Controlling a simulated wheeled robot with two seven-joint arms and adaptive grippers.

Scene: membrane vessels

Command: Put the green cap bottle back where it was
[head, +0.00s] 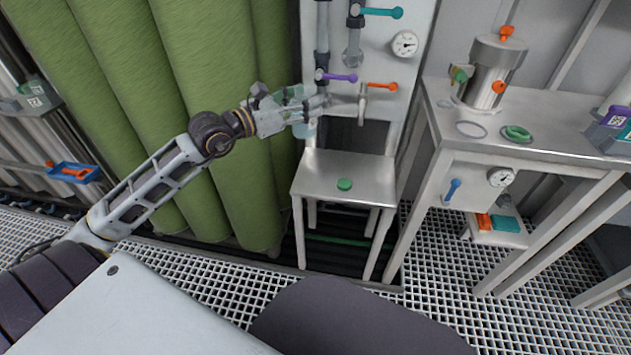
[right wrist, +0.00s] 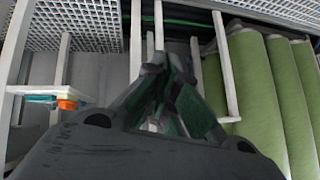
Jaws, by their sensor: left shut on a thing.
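My left gripper (head: 318,103) is shut on a pale, see-through bottle (head: 304,129) in front of the wall panel. Much of the bottle is hidden by the fingers, and no cap shows clearly on it. A small green cap (head: 344,184) lies on the small steel stand (head: 322,168), below and to the right of the gripper. The bottle is held above the stand's back left, apart from its top. My right gripper (right wrist: 168,70) shows only in the right wrist view, its fingers drawn together with nothing visible between them.
A steel table (head: 560,125) at the right bears a metal vessel (head: 490,75), a green ring (head: 516,133) and a flat ring (head: 471,129). Purple and orange valve handles (head: 382,86) stick out near the left gripper. Green membrane tubes (head: 215,120) stand left. The stand's top is mostly clear.

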